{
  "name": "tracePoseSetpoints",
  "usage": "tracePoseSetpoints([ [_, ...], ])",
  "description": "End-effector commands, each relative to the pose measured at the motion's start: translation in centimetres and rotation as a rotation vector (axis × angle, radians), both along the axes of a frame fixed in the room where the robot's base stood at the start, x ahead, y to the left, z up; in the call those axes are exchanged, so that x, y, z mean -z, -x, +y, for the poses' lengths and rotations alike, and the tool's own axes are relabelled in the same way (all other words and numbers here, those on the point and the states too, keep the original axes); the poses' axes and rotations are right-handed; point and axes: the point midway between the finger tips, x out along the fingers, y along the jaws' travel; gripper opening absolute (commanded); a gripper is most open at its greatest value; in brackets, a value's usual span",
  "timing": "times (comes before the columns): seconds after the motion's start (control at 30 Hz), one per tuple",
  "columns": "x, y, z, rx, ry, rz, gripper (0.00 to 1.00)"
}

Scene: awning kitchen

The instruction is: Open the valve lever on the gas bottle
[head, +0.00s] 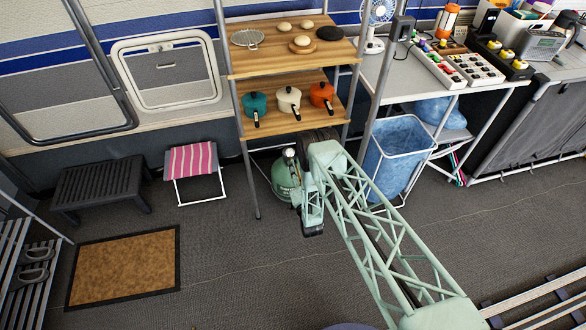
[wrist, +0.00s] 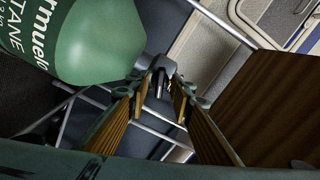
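The green gas bottle (head: 287,180) stands on the floor under the shelf rack, partly hidden by my arm. Its pale top fitting (head: 290,154) shows just left of the arm. In the wrist view the bottle (wrist: 98,45) fills the upper left, with white lettering. A grey valve (wrist: 164,66) with a dark, short lever-like part (wrist: 160,84) sits at its neck. My gripper (wrist: 163,92) is open, its two ribbed fingers on either side of this part. I cannot tell whether either finger touches it. In the head view the fingers are hidden by the arm.
The wooden shelf rack (head: 290,62) holds pots above the bottle; its legs stand close by. A blue-lined bin (head: 398,150) is to the right. A pink striped stool (head: 193,160) is to the left. The floor in front is clear up to the doormat (head: 125,265).

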Motion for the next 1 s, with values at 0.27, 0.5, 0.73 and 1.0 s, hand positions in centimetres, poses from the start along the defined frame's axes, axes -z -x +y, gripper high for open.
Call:
tracePoseSetpoints([
  [0.27, -0.01, -0.73, 0.22, 0.0, 0.0, 0.001, 0.21],
  [0.5, -0.02, -0.71, 0.21, 0.0, 0.0, 0.001, 0.18],
  [0.73, -0.02, -0.7, 0.21, 0.0, 0.0, 0.001, 0.07],
  [1.0, -0.02, -0.68, 0.2, 0.0, 0.026, -0.007, 0.07],
])
